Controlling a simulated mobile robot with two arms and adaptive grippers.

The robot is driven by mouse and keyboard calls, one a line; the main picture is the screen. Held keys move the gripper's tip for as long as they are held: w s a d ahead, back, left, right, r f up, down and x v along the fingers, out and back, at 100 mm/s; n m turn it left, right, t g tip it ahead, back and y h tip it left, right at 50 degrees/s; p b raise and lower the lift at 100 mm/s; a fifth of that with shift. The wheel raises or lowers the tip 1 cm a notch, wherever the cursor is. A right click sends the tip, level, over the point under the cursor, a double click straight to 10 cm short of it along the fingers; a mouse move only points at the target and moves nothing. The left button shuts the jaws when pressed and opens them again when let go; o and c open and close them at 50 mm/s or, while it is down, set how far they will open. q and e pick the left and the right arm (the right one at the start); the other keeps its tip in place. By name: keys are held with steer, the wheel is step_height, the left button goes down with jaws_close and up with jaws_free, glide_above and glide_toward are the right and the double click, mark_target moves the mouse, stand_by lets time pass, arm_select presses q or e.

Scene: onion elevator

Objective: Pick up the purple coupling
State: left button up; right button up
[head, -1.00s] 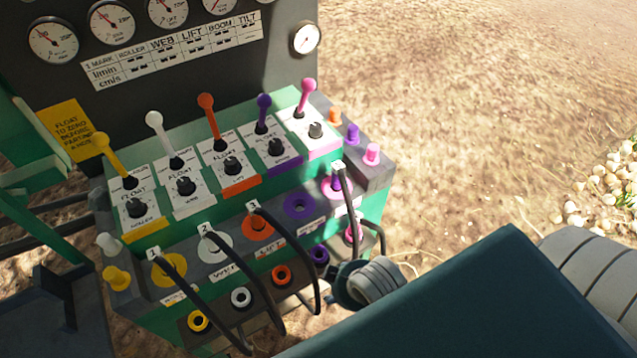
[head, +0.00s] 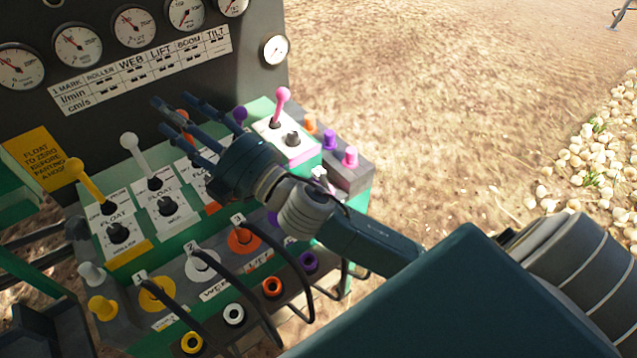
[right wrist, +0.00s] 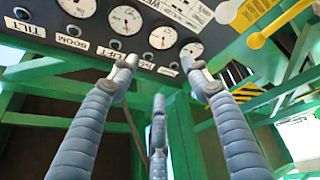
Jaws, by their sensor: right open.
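My right gripper (head: 172,118) reaches in from the right over the valve levers, its fingers spread and pointing left. In the right wrist view its fingers (right wrist: 158,85) are apart with nothing between them. A purple plug (head: 329,138) stands on the grey ledge right of the pink lever, between an orange and a pink plug, behind and right of the gripper. A purple ring socket (head: 308,262) is low on the front panel. Another purple ring (head: 272,218) above it is partly hidden by my arm. I cannot tell which purple part is the coupling. My left gripper is out of view.
The control panel carries yellow (head: 88,180), white (head: 140,158) and pink (head: 282,108) levers; the purple lever (head: 239,114) shows partly. Black hoses (head: 275,255) loop across the front. A dark gauge board (head: 255,30) rises behind.

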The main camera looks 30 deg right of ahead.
steer(key=s+a+r+n+g+y, duration=0.3)
steer(key=s+a+n+g+y, duration=0.2)
steer(key=a+n+g+y, duration=0.75)
steer(key=n+g+h, duration=0.7)
steer(key=n+h, duration=0.6)
steer(key=h, duration=0.8)
glide_above(318, 170)
step_height(318, 170, down, 18)
steer(key=shift+s+a+f, duration=0.1)
steer(key=shift+f, duration=0.1)
steer(key=f, duration=0.3)
steer(key=f+p, duration=0.1)
steer(key=shift+d+f, duration=0.25)
step_height(318, 170, down, 6)
steer(key=p, duration=0.2)
steer(key=shift+a+r+p, duration=0.15)
steer(key=shift+r+p, duration=0.1)
steer(key=shift+p, duration=0.05)
steer(key=shift+f, duration=0.3)
jaws_close()
